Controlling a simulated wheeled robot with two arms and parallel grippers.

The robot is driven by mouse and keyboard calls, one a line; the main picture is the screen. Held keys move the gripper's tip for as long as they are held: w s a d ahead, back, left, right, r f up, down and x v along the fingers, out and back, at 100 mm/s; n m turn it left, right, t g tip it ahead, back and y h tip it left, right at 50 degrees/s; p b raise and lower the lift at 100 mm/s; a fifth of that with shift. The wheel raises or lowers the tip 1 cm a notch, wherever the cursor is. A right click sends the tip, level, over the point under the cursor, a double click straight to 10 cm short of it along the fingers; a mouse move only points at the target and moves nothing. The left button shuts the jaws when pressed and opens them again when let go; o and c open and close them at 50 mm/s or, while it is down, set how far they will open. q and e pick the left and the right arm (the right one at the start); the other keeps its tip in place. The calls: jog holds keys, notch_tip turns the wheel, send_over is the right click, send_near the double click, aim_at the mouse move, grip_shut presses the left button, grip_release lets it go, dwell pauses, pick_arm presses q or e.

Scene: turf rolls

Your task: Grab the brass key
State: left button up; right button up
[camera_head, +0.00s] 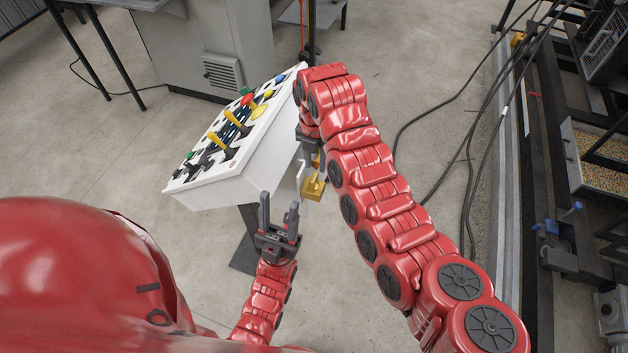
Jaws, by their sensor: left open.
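A brass-coloured piece (313,188) shows at the right side of the white control console, below my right gripper. It looks blocky, and I cannot make out a key shape for certain. My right gripper (311,155) points down just above it, partly hidden by my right arm. I cannot tell whether its fingers touch or hold the brass piece. My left gripper (279,205) is open and empty, fingers pointing up, below the console and to the left of the brass piece, apart from it.
The white control console (230,185) has a sloped top with yellow levers and coloured buttons, and stands on a dark post. A grey cabinet (225,45) stands behind it. Dark cables and machinery with a grain-filled tray (595,165) lie at the right. The concrete floor between is open.

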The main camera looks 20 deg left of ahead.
aim_at(314, 177)
jog(key=shift+f, duration=0.75)
jog(key=shift+f+p, duration=0.4)
jog(key=shift+p, duration=0.25)
notch_tip(314, 177, down, 4)
jog(key=shift+s+a+r+p, duration=0.15)
jog(key=shift+r+p, duration=0.1)
jog(key=shift+p, duration=0.7)
jog(key=shift+f, duration=0.6)
grip_shut()
